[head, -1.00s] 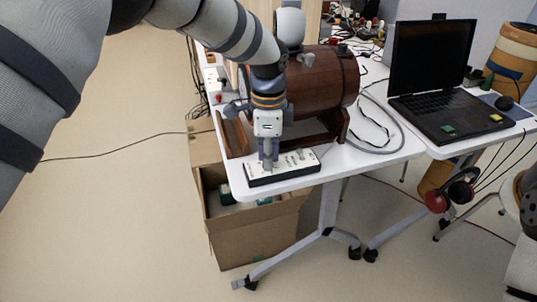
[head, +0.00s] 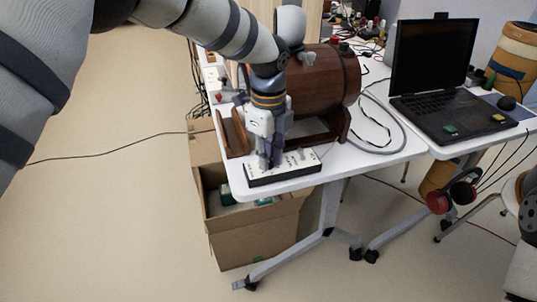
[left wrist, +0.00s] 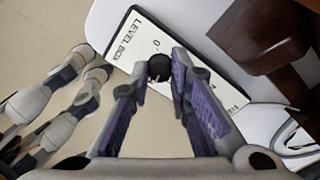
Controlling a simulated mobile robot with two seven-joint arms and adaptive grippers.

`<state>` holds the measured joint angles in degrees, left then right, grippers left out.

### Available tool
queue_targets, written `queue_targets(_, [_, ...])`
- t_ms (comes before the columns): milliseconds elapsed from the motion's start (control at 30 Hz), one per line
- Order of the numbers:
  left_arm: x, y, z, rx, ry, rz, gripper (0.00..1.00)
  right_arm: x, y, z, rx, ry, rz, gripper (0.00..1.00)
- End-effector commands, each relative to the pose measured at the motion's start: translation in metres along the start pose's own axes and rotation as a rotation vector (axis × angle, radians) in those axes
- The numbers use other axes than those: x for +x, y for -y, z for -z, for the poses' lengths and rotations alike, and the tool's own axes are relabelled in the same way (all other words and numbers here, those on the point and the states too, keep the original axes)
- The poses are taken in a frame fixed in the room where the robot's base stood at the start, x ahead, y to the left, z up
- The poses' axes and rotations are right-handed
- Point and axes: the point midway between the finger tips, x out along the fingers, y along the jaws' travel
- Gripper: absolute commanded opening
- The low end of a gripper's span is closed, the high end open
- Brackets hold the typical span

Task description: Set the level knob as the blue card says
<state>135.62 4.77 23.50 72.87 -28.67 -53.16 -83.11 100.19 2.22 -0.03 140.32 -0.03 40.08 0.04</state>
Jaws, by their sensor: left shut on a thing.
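The level box (head: 300,168), a white-topped panel with a black edge, lies near the front edge of the white table. It also shows in the left wrist view (left wrist: 128,42), with "LEVEL BOX" lettering and a "0" mark. My left gripper (head: 270,163) points down onto it. In the left wrist view its purple-padded fingers (left wrist: 159,68) are shut on the dark round level knob (left wrist: 159,66). The fingers hide part of the knob and its scale, so I cannot read its setting. I cannot make out a blue card. My right gripper is not in view.
A brown wooden barrel-shaped body (head: 322,80) on a stand is close behind the box. A laptop (head: 445,85) with small green and yellow pieces on it stands at the right. An open cardboard box (head: 250,235) is below the table edge.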

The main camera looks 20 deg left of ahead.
Motion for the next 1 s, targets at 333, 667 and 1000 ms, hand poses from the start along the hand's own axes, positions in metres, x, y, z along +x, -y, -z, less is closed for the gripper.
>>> queue_targets(333, [0.002, -0.001, 0.000, 0.011, -0.001, -0.004, 0.00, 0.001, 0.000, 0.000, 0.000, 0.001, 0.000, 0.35])
queue_targets(667, [0.001, -0.001, 0.000, 0.010, -0.001, -0.003, 0.38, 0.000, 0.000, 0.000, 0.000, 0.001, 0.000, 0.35])
queue_targets(1000, [-0.023, 0.001, -0.001, 0.008, 0.001, 0.003, 0.38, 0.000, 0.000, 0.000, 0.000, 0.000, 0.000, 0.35])
